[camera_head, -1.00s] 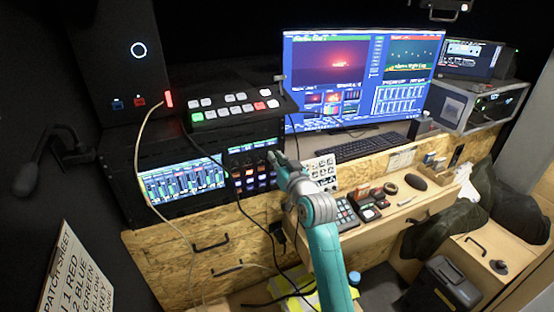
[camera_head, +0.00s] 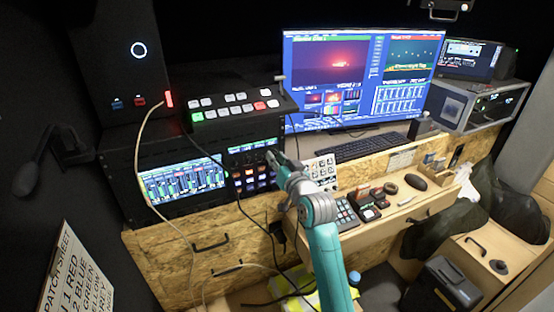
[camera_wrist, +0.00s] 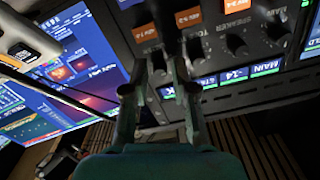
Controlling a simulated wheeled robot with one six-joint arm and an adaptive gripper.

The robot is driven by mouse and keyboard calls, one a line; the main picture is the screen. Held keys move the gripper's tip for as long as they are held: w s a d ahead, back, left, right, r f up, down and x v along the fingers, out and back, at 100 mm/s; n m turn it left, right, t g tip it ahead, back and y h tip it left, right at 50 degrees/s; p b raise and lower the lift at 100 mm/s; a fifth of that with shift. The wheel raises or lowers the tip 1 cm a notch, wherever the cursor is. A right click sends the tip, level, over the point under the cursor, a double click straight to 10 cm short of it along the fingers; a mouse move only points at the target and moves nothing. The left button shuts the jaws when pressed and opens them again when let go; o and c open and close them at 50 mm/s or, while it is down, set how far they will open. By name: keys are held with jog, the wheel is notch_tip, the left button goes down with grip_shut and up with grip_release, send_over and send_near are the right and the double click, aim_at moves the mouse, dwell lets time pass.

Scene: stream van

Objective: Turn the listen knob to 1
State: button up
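The control panel (camera_head: 255,181) with small screens, orange-lit buttons and knobs sits in the rack left of the desk. My gripper (camera_head: 273,156) reaches its right side in the head view. In the wrist view, a row of dark round knobs (camera_wrist: 236,46) shows on the panel, seen tilted. The fingers of my gripper (camera_wrist: 167,62) point at the panel, their tips close together among the left knobs of that row. I cannot read a "listen" label or tell the knob's setting. The fingertips blend with the dark knobs, so contact is unclear.
A switcher with lit buttons (camera_head: 235,107) stands above the rack. A white-faced button unit (camera_head: 323,171) is just right of my gripper. A keyboard (camera_head: 368,147) and large monitor (camera_head: 360,75) are behind. Cables (camera_head: 222,218) hang across the rack's front.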

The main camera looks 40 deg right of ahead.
jog(key=v, duration=1.2)
dwell(0.5)
jog(key=s+a+f+n+g+y, duration=0.2)
jog(key=s+a+f, duration=1.3)
jog(key=s+f, duration=0.1)
jog(key=s+a+n+y, duration=0.1)
jog(key=s+a, duration=0.3)
jog(key=s, duration=0.7)
jog(key=s+a+f+n+y, duration=0.1)
jog(key=s+a+n+y, duration=0.1)
jog(key=s, duration=0.9)
jog(key=shift+s+a+n+g, duration=0.3)
jog(key=shift+a+n, duration=0.5)
jog(key=shift+a, duration=0.3)
